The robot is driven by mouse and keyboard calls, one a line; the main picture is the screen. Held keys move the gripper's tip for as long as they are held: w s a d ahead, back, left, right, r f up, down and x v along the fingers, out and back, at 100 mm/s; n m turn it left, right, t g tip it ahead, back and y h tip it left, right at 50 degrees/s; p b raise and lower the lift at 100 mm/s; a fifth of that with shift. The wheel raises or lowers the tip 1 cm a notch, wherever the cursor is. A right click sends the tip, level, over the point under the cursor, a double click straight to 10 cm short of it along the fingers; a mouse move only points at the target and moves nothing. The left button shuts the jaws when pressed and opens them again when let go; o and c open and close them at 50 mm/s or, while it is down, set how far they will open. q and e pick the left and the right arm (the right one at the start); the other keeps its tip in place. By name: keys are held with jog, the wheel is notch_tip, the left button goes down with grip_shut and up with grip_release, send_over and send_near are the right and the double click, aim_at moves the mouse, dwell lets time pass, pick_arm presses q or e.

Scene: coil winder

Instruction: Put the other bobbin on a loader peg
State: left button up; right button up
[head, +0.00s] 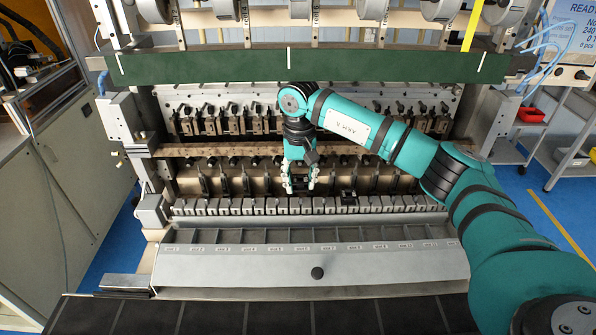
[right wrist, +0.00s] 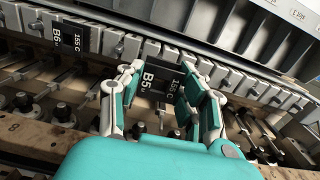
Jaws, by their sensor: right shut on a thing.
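My right gripper (head: 300,187) is shut on a black bobbin marked B5 155 C, just above or at the row of grey loader blocks (head: 240,207). In the right wrist view the bobbin (right wrist: 160,80) sits between the two fingers (right wrist: 165,95). I cannot tell whether it touches a loader peg, as the fingers and wrist hide its lower part. Another black bobbin, marked B6 155 C, stands in the loader row (head: 348,197) to the right of my gripper; it also shows in the right wrist view (right wrist: 62,38). My left gripper is not in view.
A brown rail (head: 220,150) with rows of spindles lies behind the loader row. A dark green beam (head: 220,68) crosses above. A grey sloped panel with a black knob (head: 317,273) lies in front. Grey blocks flank the held bobbin closely.

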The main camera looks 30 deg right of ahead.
aim_at(301, 189)
jog(key=shift+w+d+r, duration=0.1)
jog(key=shift+w+r, duration=0.15)
jog(key=shift+r, duration=0.6)
jog(key=shift+w+d+r, duration=0.1)
jog(key=shift+w+r, duration=0.05)
jog(key=shift+w, duration=0.05)
jog(key=shift+w+f, duration=0.2)
jog(key=shift+f, duration=0.1)
jog(key=shift+f+b, duration=0.35)
jog(key=shift+f, duration=0.25)
jog(key=shift+s+f+b, duration=0.5)
jog(key=shift+f, duration=0.25)
jog(key=shift+s+f+b, duration=0.15)
jog(key=shift+f+b, duration=0.15)
jog(key=shift+f, duration=0.35)
jog(key=shift+w+f, duration=0.25)
jog(key=shift+f, duration=0.15)
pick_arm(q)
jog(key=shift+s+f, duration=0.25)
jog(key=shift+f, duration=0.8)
pick_arm(e)
jog(key=shift+s+r, duration=0.1)
jog(key=shift+s, duration=0.05)
